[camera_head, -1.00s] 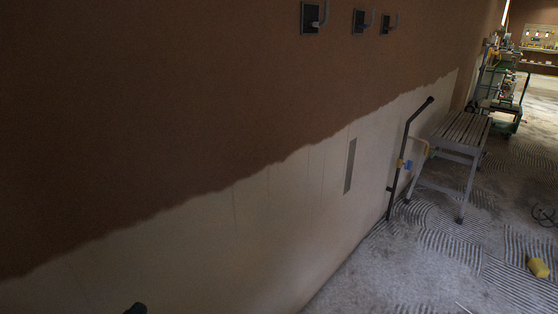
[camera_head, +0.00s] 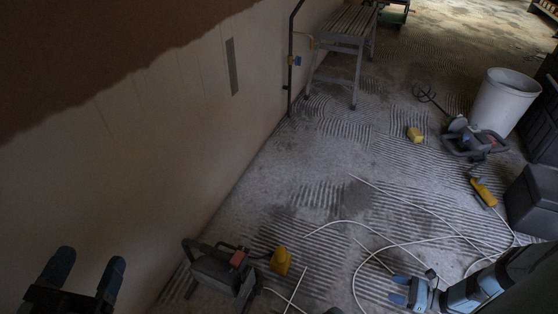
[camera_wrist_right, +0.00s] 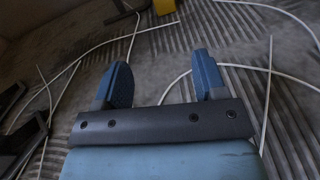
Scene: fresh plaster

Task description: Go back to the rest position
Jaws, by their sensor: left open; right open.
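My left gripper (camera_head: 85,272) shows at the lower left in the head view, its two blue fingers apart and nothing between them, in front of the pale wall. My right gripper (camera_head: 397,290) is at the bottom right in the head view, low in the picture over the ridged floor and white cables. In the right wrist view its two blue fingers (camera_wrist_right: 160,85) stand apart with only floor and cable behind them. Neither gripper holds anything.
A dark power tool with a yellow part (camera_head: 222,268) lies between my grippers. White cables (camera_head: 360,262) loop across the floor. A white bucket (camera_head: 502,102), a mixer (camera_head: 470,140) and a grey box (camera_head: 533,200) stand right. A bench (camera_head: 345,28) is by the wall (camera_head: 170,140).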

